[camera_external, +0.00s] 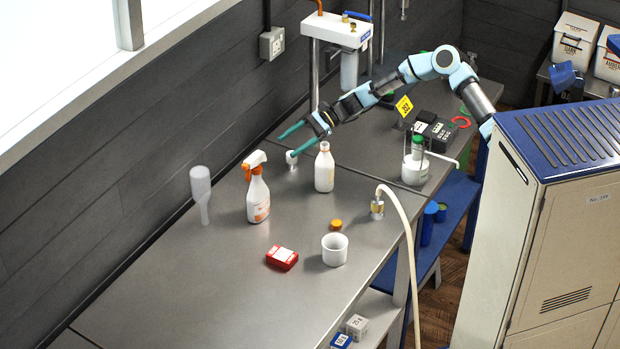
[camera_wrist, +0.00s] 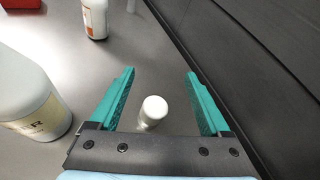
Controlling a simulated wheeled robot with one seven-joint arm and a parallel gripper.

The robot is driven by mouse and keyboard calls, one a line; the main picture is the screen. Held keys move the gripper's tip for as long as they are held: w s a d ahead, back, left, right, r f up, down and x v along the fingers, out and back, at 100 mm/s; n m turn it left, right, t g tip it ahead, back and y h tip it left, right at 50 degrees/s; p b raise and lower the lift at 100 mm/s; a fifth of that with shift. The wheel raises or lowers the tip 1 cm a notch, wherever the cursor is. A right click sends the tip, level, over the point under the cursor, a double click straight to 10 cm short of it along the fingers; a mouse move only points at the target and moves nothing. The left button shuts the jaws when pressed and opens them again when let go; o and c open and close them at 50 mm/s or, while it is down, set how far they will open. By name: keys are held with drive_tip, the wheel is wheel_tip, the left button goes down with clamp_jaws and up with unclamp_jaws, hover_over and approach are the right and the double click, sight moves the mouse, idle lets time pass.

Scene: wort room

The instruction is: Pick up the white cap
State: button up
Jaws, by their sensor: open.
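The white cap (camera_external: 291,157) is a small white cylinder on the steel bench, left of the open white bottle. In the wrist view the white cap (camera_wrist: 154,108) lies between the two green fingers, a little nearer the left one, with bench showing on both sides. My gripper (camera_external: 286,144) is open and empty, its fingers on either side of the cap. My gripper also shows in the wrist view (camera_wrist: 160,85). I cannot tell exactly how high the fingertips are above the bench.
The white bottle (camera_external: 325,168) stands close to the right of the gripper; its label shows in the wrist view (camera_wrist: 28,105). A spray bottle (camera_external: 257,190) stands in front. A dark wall (camera_wrist: 265,70) runs along one side.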

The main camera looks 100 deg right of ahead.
sight(287, 156)
drive_tip(key=s+f+t+y+b, duration=0.1)
drive_tip(key=b, duration=0.1)
drive_tip(key=s+d+f+t+y+b, duration=0.1)
drive_tip(key=f+b, duration=0.1)
drive_tip(key=s+d+f+t+b, duration=0.1)
drive_tip(key=f+b, duration=0.1)
drive_tip(key=shift+d+m+y, duration=0.1)
drive_tip(key=shift+m+y, duration=0.3)
drive_tip(key=shift+s+d+y+b, duration=0.2)
drive_tip(key=shift+s+y+b, duration=0.25)
drive_tip(key=shift+b, duration=0.25)
drive_tip(key=shift+w+a+r+p, duration=0.1)
drive_tip(key=shift+w+a+p, duration=0.15)
drive_tip(key=shift+w, duration=0.2)
drive_tip(key=shift+w+a+r+p, duration=0.1)
drive_tip(key=shift+w+a+p, duration=0.1)
drive_tip(key=shift+w, duration=0.25)
drive_tip(key=shift+p+x, duration=0.7)
drive_tip(key=shift+x, duration=1.95)
drive_tip(key=shift+c, duration=0.3)
clamp_jaws()
